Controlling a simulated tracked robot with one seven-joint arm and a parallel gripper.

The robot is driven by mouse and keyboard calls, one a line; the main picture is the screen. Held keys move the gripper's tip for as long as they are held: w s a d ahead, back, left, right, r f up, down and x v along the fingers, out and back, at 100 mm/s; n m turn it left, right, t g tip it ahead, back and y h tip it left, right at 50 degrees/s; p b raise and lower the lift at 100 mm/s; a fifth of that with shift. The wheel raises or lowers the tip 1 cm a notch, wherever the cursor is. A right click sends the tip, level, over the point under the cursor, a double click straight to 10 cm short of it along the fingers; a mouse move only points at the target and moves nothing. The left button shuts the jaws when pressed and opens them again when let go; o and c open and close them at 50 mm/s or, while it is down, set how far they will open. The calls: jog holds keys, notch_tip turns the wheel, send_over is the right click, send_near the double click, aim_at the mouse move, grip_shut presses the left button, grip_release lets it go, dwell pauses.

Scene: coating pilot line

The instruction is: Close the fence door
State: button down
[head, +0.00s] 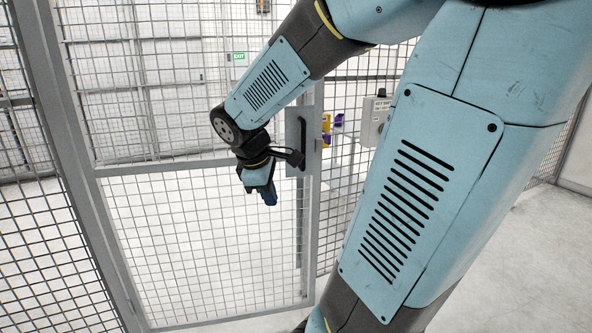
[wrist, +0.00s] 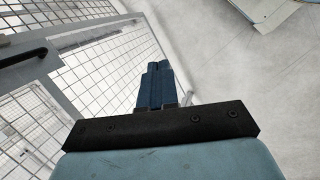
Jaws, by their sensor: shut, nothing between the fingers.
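The fence door (head: 200,165) is a grey-framed mesh panel across the middle of the head view. A black pull handle (head: 302,140) sits on a grey plate near its right edge. I cannot tell for sure whether the door's edge meets the post beside it. My gripper (head: 268,198) points down in front of the door, left of and below the handle, with no clear contact. In the wrist view its blue fingers (wrist: 154,88) are together with nothing between them. A black handle (wrist: 22,57) shows at the left there. My arm hides part of the door's upper area.
Fixed mesh fence stands at the left (head: 35,215). A grey switch box (head: 375,120) and yellow and purple parts (head: 327,125) are right of the door. A green exit sign (head: 239,57) is behind the mesh. Pale bare floor (wrist: 235,90) lies right of my gripper.

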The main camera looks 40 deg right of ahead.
jog(key=w+d+f+n+h, duration=0.3)
jog(key=w+d+n+h, duration=0.3)
jog(key=n, duration=0.4)
jog(key=w+d+f+n+t+h, duration=0.1)
jog(key=w+d+f+n+h, duration=0.2)
jog(key=w+d+n, duration=0.35)
jog(key=w+d+f+n+h, duration=0.45)
jog(key=w+n, duration=0.35)
jog(key=n, duration=0.5)
jog(key=w+d, duration=0.4)
jog(key=d, duration=0.8)
jog(key=shift+r, duration=0.4)
jog(key=shift+w+m, duration=0.1)
jog(key=shift+m, duration=0.15)
